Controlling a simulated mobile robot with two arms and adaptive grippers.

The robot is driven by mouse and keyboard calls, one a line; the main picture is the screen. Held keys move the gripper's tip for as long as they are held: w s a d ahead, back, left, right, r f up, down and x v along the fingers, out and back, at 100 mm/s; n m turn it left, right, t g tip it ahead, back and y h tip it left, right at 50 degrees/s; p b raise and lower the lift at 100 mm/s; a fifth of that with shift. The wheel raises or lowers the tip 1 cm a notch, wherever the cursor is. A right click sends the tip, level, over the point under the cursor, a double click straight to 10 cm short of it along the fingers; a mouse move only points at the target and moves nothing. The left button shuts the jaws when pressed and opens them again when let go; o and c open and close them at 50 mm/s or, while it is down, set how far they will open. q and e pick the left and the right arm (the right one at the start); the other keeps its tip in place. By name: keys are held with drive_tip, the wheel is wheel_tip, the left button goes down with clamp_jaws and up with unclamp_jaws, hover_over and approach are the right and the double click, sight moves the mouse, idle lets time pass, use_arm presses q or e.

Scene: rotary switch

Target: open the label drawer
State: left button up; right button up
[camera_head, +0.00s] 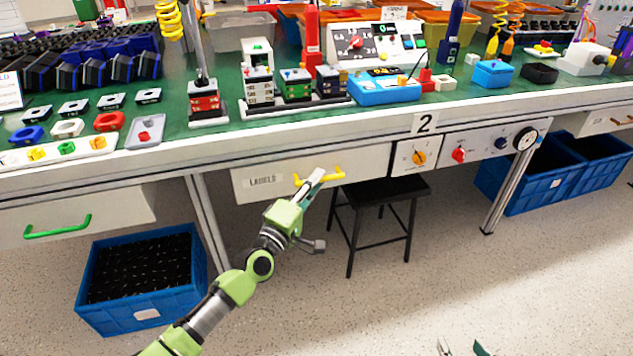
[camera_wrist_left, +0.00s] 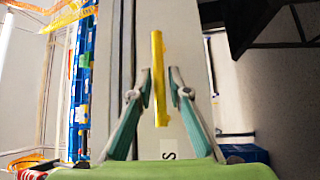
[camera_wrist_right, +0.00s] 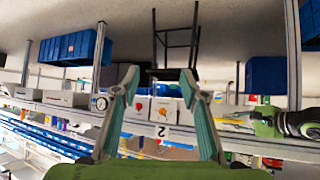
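The label drawer (camera_head: 240,190) is a white front marked LABELS under the bench, with a yellow bar handle (camera_head: 337,174). It looks about flush with the bench. My left gripper (camera_head: 311,181) is at that handle. In the left wrist view the yellow handle (camera_wrist_left: 159,60) stands between the narrowed fingers (camera_wrist_left: 159,85), which look close against it on both sides. The exact contact is hard to make out. My right gripper (camera_head: 462,347) is low at the bottom edge of the head view. In the right wrist view its fingers (camera_wrist_right: 159,75) are wide apart and empty.
A black stool (camera_head: 385,190) stands under the bench beside the drawer. A control panel with knobs (camera_head: 470,150) is right of it. Blue crates stand on the floor at left (camera_head: 140,310) and right (camera_head: 535,190). The floor in front is clear.

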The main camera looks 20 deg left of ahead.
use_arm(q)
drive_tip(key=shift+w+d, duration=0.1)
drive_tip(key=shift+w, duration=0.25)
drive_tip(key=shift+r, duration=0.1)
clamp_jaws()
drive_tip(key=shift+s, duration=0.1)
